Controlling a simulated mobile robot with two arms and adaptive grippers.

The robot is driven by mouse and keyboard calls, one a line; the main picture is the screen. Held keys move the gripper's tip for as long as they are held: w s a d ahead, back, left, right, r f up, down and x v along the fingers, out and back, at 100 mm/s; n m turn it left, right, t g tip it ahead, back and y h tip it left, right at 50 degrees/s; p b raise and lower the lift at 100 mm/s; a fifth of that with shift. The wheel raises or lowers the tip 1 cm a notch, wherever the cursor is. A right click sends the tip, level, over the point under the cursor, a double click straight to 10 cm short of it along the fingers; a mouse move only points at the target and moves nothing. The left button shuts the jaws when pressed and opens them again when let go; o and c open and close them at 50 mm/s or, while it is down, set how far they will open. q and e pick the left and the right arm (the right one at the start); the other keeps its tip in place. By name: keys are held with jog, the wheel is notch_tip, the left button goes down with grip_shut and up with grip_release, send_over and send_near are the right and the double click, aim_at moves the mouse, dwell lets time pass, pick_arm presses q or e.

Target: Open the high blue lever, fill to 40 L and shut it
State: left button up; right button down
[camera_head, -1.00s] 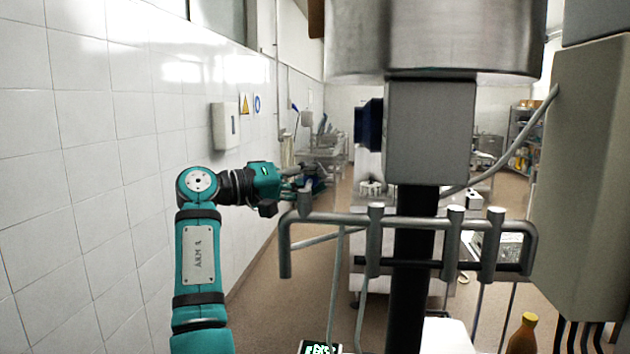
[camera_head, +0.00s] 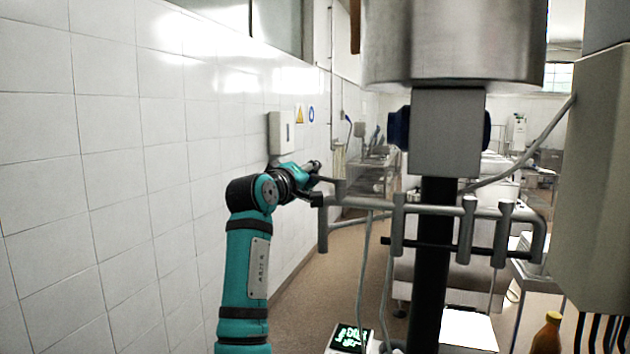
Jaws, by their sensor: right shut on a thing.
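I cannot tell the lever's angle. A steel vessel (camera_head: 455,40) sits above a grey box (camera_head: 447,145) with dark blue round parts at its sides. A display with green digits (camera_head: 350,338) shows at the bottom, too small to read surely.
A white tiled wall (camera_head: 110,160) runs close along the left of the arm. A grey cabinet (camera_head: 600,180) with a cable stands at the right. An orange-brown bottle (camera_head: 547,335) is at the bottom right. Hoses hang below the manifold.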

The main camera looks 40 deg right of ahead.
jog(key=shift+a+f+n+t+y, duration=0.1)
jog(key=shift+a+n+t+y, duration=0.6)
jog(key=shift+t, duration=0.4)
jog(key=shift+s+a+n+t+y, duration=0.1)
jog(key=shift+a+n+t+y, duration=1.05)
jog(key=shift+t, duration=0.55)
jog(key=shift+n, duration=0.35)
jog(key=shift+r, duration=0.2)
jog(key=c, duration=1.1)
grip_release()
jog(key=shift+s+d+r, duration=0.1)
jog(key=shift+s, duration=0.25)
jog(key=shift+o, duration=0.9)
jog(key=shift+w, duration=0.15)
jog(key=shift+a, duration=0.25)
